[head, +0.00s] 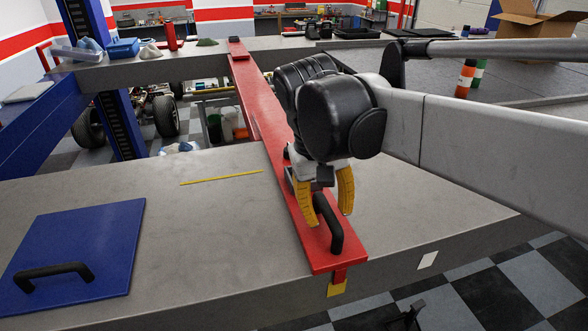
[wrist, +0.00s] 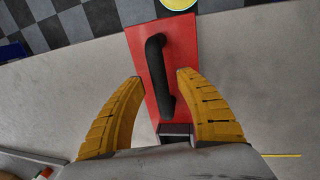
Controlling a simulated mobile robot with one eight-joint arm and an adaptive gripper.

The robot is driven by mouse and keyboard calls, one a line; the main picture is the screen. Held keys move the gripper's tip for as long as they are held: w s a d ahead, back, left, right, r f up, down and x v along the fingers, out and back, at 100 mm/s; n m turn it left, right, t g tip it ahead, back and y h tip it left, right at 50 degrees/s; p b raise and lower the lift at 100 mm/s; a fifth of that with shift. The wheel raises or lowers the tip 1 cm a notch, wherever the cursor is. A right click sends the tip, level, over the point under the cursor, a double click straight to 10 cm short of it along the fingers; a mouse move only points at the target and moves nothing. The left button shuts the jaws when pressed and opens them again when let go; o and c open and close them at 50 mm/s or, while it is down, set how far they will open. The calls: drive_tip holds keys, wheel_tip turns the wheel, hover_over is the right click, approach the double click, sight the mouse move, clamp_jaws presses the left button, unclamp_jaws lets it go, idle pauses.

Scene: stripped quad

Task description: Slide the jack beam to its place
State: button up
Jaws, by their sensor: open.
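The red jack beam (head: 268,118) runs from the near grey runway to the far one, bridging the gap between them. A black handle (head: 336,236) stands on its near end; it also shows in the wrist view (wrist: 154,75). My gripper (head: 333,217) is open above this end, with one yellow finger on each side of the handle. In the wrist view my gripper (wrist: 158,77) has the handle between its fingertips and touching neither. A red tab under the beam's end is over a yellow mark (head: 337,288) on the runway's front edge. A white mark (head: 427,260) is to its right.
A blue plate (head: 80,245) with a black handle lies on the near runway (head: 200,240) at left. A thin yellow strip (head: 221,178) lies left of the beam. The runway right of the beam is clear. A blue post (head: 121,120) stands at left.

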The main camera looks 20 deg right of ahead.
drive_tip(key=shift+c, duration=0.5)
clamp_jaws()
drive_tip(key=shift+d, duration=0.1)
drive_tip(key=d+b, duration=0.4)
drive_tip(key=d, duration=4)
